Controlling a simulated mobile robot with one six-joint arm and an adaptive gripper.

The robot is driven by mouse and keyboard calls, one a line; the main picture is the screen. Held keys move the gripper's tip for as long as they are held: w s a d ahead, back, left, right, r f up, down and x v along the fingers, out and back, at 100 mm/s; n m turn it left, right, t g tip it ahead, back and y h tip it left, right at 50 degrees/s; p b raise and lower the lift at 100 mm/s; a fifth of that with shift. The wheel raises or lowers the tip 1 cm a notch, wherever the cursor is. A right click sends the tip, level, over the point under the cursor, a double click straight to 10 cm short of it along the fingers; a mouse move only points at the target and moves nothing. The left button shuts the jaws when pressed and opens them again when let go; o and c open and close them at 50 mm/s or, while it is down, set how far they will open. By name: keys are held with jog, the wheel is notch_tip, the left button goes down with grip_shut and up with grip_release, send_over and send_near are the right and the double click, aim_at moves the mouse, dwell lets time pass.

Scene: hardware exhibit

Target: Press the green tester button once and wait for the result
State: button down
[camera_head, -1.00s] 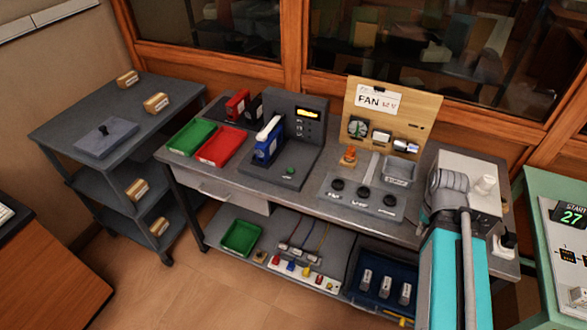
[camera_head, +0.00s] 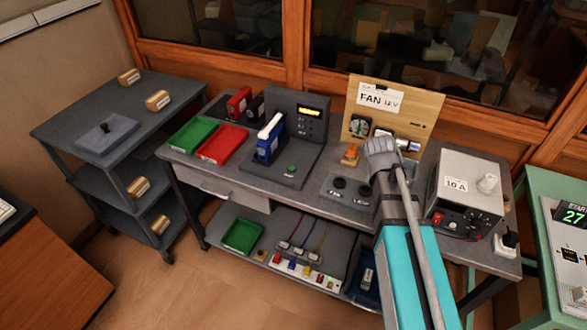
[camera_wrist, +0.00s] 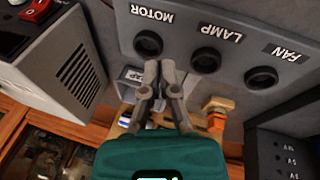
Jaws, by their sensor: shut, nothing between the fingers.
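The green tester button (camera_head: 292,169) sits on the front of the dark grey tester base (camera_head: 300,152), in the middle of the bench. A blue and white block (camera_head: 270,138) stands on the tester left of the button. The tester's upright panel has a small lit display (camera_head: 309,111) with text too small to read. My gripper (camera_wrist: 158,68) is shut and empty in the wrist view, over the grey socket panel marked MOTOR, LAMP and FAN. In the head view my arm is right of the button, apart from it, and hides my fingertips. The button is not visible in the wrist view.
The socket panel (camera_head: 345,196) lies right of the tester. A grey 10 A box (camera_head: 466,190) stands further right, and the wooden FAN board (camera_head: 420,104) behind. Green (camera_head: 192,136) and red (camera_head: 221,146) trays lie left of the tester.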

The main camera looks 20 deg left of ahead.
jog(key=w+a+r+n+t+h, duration=0.1)
jog(key=w+a+t, duration=0.15)
jog(key=a, duration=0.45)
jog(key=w+a+r+t, duration=0.1)
jog(key=w+a, duration=0.2)
jog(key=a, duration=0.5)
notch_tip(320, 180, up, 2)
jog(key=n+t, duration=0.2)
jog(key=t, duration=0.1)
send_over(291, 169)
jog(key=shift+w+r, duration=0.1)
jog(key=shift+b, duration=0.4)
notch_tip(291, 169, down, 9)
jog(key=b, duration=0.8)
jog(key=shift+r, duration=0.1)
jog(key=shift+f+b, duration=0.85)
jog(key=shift+b, duration=0.25)
dwell(0.6)
jog(key=shift+r, duration=0.1)
dwell(0.3)
jog(key=shift+r+p, duration=0.75)
jog(key=shift+p, duration=0.1)
jog(key=shift+r, duration=0.15)
